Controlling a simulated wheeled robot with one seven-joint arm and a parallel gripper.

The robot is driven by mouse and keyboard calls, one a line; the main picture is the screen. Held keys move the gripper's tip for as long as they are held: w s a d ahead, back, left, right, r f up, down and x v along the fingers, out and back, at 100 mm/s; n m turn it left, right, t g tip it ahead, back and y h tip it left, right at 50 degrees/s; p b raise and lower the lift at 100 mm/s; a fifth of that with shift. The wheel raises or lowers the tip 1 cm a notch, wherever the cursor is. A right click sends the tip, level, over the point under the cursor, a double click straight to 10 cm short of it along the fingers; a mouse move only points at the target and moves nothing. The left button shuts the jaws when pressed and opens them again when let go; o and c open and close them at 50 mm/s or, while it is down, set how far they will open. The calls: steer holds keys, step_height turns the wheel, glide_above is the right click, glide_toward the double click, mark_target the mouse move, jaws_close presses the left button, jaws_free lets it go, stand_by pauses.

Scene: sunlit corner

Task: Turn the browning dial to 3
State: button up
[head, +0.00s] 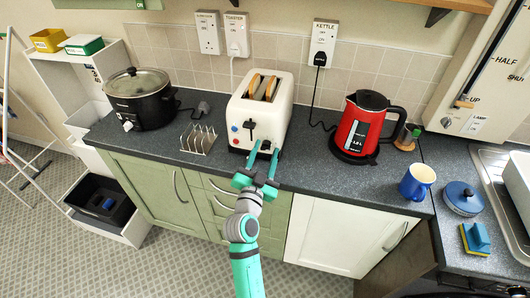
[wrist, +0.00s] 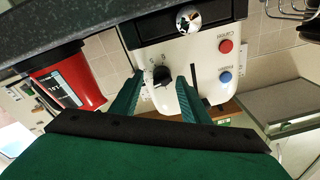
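The white toaster (head: 243,108) stands on the dark worktop with bread slices (head: 263,87) in its slots. Its black browning dial (wrist: 161,75) is on the front face, with small marks around it too small to read surely. My gripper (head: 265,150) is at the lower right of the toaster's front. In the wrist view the two green fingers (wrist: 160,84) are apart, one on each side of the dial, with gaps visible between them and the knob. I cannot tell how deep the fingertips reach. A red button (wrist: 226,46) and a blue button (wrist: 225,77) sit beside the dial.
A red kettle (head: 362,125) stands to the right, with a blue mug (head: 416,182) beyond it. A wire toast rack (head: 198,139) and a black slow cooker (head: 140,98) are on the left. The worktop before the kettle is clear.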

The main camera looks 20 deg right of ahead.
steer(key=shift+a, duration=0.1)
steer(key=v, duration=1)
steer(key=shift+s+a, duration=0.15)
steer(key=shift+s, duration=0.15)
steer(key=shift+w, duration=0.1)
